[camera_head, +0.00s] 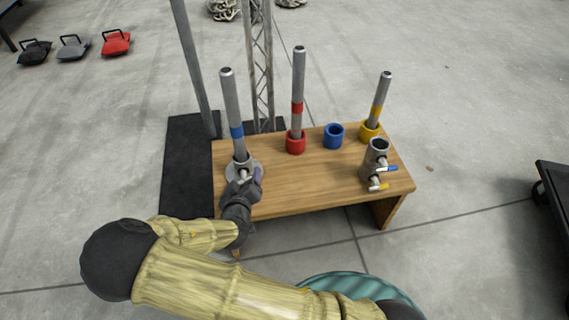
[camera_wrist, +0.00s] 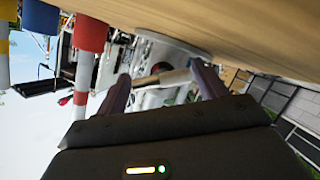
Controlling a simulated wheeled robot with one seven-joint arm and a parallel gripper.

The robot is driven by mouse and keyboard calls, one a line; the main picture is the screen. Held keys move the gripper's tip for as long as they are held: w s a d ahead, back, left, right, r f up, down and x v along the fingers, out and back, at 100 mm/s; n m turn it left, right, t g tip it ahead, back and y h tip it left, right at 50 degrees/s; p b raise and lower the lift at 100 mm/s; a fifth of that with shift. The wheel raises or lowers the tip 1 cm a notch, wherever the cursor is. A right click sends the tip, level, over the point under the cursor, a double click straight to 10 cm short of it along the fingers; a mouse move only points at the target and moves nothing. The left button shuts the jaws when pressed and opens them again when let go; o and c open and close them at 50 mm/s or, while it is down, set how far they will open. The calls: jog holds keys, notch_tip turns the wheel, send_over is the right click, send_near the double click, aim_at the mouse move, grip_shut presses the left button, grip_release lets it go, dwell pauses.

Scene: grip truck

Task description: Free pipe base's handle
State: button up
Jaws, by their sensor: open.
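The grey pipe base (camera_head: 257,168) sits at the left end of the wooden table, with a blue-banded pipe (camera_head: 232,115) standing in it, tilted slightly. My gripper (camera_head: 247,181) is at the front of this base, by its handle, and partly covers it. In the wrist view the gripper (camera_wrist: 162,78) is open, one dark finger on each side. The handle (camera_wrist: 160,78), a short bar with tan and pale parts, lies between the fingertips. Whether either finger touches it I cannot tell. The round base flange (camera_wrist: 170,42) shows behind it against the wood.
On the wooden table (camera_head: 300,185) stand a red base (camera_head: 296,144) with a pipe, an empty blue ring (camera_head: 333,136), a yellow base (camera_head: 370,131) with a pipe, and a grey valve fitting (camera_head: 376,152) with blue and yellow levers. A metal post (camera_head: 190,65) rises behind left.

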jog(key=shift+s+a+f+b, duration=0.1)
jog(key=shift+a+f+b, duration=0.15)
jog(key=shift+b, duration=0.2)
jog(key=shift+d+m+y+b, duration=0.15)
jog(key=shift+m+y+b, duration=0.15)
jog(key=shift+b, duration=0.35)
jog(key=shift+b, duration=0.3)
jog(key=r+p+v, duration=0.1)
jog(key=p+v, duration=0.8)
jog(key=v, duration=0.9)
jog(key=w+d+r+m+g+p, duration=0.3)
jog(key=w+d+r+g+p, duration=0.1)
jog(key=d+r, duration=0.4)
jog(key=w+d+r+m+g+p, duration=0.3)
jog(key=d+r+g, duration=0.3)
jog(key=d+r, duration=0.2)
jog(key=shift+w+d+r+g+p, duration=0.2)
jog(key=shift+w+d+g+p, duration=0.2)
jog(key=shift+d, duration=0.7)
